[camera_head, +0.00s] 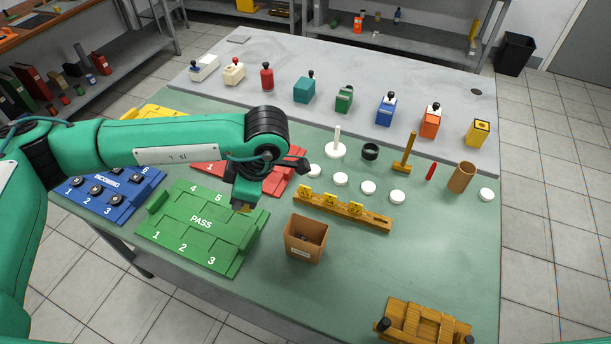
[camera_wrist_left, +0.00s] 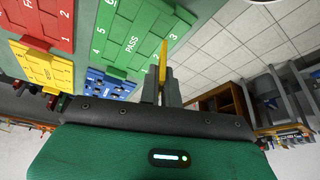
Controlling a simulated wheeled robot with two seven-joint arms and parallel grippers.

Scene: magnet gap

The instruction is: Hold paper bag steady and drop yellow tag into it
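The paper bag (camera_head: 303,248) is a small brown open-topped bag with a pale label, standing upright on the green table. Something small and dark shows inside it, too small to name. My left gripper (camera_head: 243,203) is above the green PASS board, left of the bag and apart from it. It is shut on a yellow tag (camera_wrist_left: 163,60), which sticks out between the fingertips in the left wrist view. Other yellow tags (camera_head: 330,201) stand in a wooden rack (camera_head: 375,220) behind the bag. My right gripper is not in view, and nothing holds the bag.
The green PASS board (camera_head: 180,250) lies left of the bag, and the blue INCOMING board (camera_head: 115,210) is farther left. White discs (camera_head: 368,187) lie behind the rack. A wooden block piece (camera_head: 425,325) is at the front right. The table right of the bag is clear.

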